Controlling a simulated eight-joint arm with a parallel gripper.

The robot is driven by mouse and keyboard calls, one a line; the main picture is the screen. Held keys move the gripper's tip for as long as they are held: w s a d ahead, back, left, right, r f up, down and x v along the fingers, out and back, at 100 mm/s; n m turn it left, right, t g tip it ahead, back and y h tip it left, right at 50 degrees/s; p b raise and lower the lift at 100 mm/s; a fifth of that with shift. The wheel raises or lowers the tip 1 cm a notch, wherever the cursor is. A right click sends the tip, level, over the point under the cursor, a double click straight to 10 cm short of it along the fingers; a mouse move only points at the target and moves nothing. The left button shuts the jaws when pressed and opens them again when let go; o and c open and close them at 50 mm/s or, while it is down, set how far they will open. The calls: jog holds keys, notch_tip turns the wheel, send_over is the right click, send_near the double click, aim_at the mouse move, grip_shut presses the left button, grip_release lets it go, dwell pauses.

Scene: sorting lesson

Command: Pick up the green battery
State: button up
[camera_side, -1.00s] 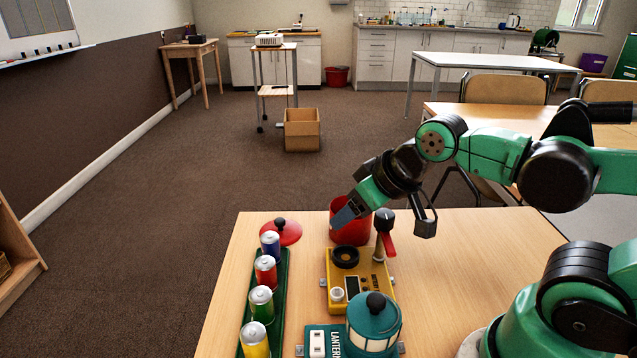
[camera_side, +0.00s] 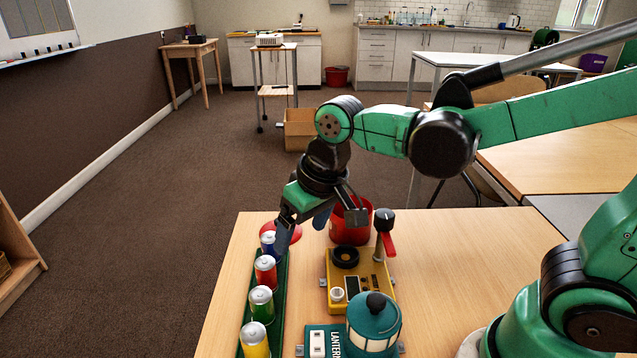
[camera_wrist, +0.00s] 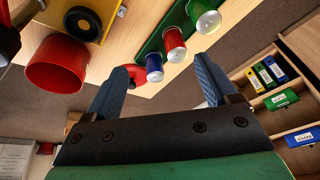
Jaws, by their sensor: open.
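The green battery (camera_side: 262,305) stands upright in a green tray (camera_side: 280,312), third in a row between the red battery (camera_side: 265,272) and the yellow battery (camera_side: 254,340). The blue battery (camera_side: 268,243) stands at the far end. My gripper (camera_side: 302,229) is open and empty above the far end of the tray, close to the blue battery and away from the green one. In the wrist view the green battery (camera_wrist: 204,17) shows at the top, partly cut off, beyond the blue and red ones. The blue battery (camera_wrist: 154,67) appears between my fingers (camera_wrist: 160,66).
A red cup (camera_side: 350,236) stands right of my gripper, beside a yellow tester (camera_side: 341,296) with a red-handled lever (camera_side: 386,240). A teal lantern (camera_side: 373,335) stands at the front. A red lid (camera_side: 292,231) lies behind the tray.

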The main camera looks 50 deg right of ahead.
aim_at(260, 293)
jog(key=a+f+g, duration=0.1)
jog(key=a, duration=0.1)
jog(key=w+a+f+g, duration=0.1)
jog(key=a+f, duration=0.1)
jog(key=a+f+g, duration=0.1)
jog(key=a+f, duration=0.1)
jog(key=a, duration=0.1)
jog(key=shift+w+f+h, duration=0.1)
jog(key=shift+w+h, duration=0.2)
jog(key=shift+h, duration=0.1)
jog(key=shift+a+f, duration=0.1)
jog(key=shift+f, duration=2.85)
grip_shut()
